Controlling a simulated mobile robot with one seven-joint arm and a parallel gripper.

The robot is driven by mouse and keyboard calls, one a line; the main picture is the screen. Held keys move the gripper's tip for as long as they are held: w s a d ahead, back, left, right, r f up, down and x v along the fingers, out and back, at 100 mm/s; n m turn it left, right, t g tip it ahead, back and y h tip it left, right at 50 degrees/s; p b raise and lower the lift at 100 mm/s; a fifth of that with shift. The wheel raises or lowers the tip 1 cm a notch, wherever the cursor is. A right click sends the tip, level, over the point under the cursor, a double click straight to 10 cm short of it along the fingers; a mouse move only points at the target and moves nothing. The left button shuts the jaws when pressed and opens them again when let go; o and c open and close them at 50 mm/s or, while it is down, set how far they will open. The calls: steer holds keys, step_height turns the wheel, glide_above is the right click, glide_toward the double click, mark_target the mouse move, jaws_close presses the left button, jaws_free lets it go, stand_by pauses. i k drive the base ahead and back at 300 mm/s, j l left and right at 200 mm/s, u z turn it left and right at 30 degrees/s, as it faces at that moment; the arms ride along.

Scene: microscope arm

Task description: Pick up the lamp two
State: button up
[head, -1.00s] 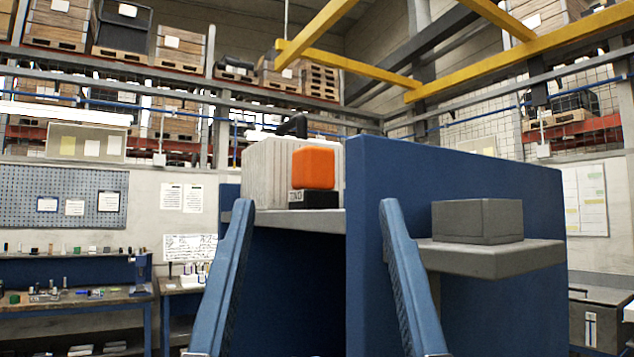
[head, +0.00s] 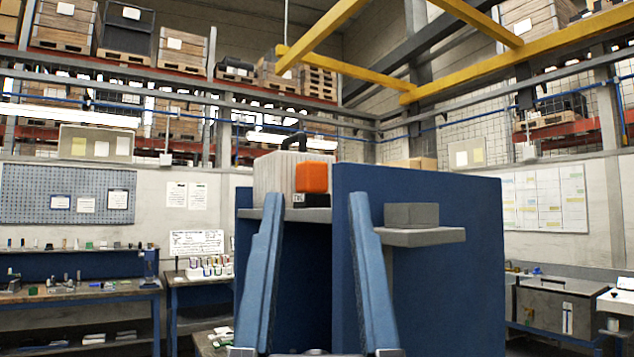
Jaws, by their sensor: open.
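My gripper (head: 314,198) is open and empty, with its two blue fingers pointing up in the middle of the head view. An orange block (head: 311,178) on a dark labelled base (head: 312,201) shows just above the gap between the fingertips. It stands on a grey shelf (head: 318,215), in front of a pale ribbed box (head: 272,176). The fingers look nearer to me than the shelf and do not touch the block. I cannot tell whether the orange block is lamp two, since no readable label names it.
A tall blue panel (head: 460,270) stands right of the orange block. A grey box (head: 411,216) sits on a ledge (head: 420,237) on that panel. Workbenches (head: 85,292) with small items stand at the left. A dark chest (head: 555,310) stands at the right.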

mark_target(312, 176)
steer(key=z, duration=1.3)
steer(key=j+z, duration=0.25)
steer(key=z, duration=0.15)
steer(key=j+z, duration=0.55)
steer(key=z, duration=0.25)
steer(key=k+j, duration=0.1)
steer(key=j, duration=0.25)
steer(key=k+j, duration=0.1)
steer(key=j, duration=0.3)
steer(key=k+j, duration=0.1)
steer(key=j, duration=0.25)
steer(key=k+j, duration=0.15)
steer(key=j, duration=0.2)
steer(key=k+j, duration=0.1)
steer(key=j, duration=0.3)
steer(key=k+j, duration=0.1)
steer(key=j, duration=0.25)
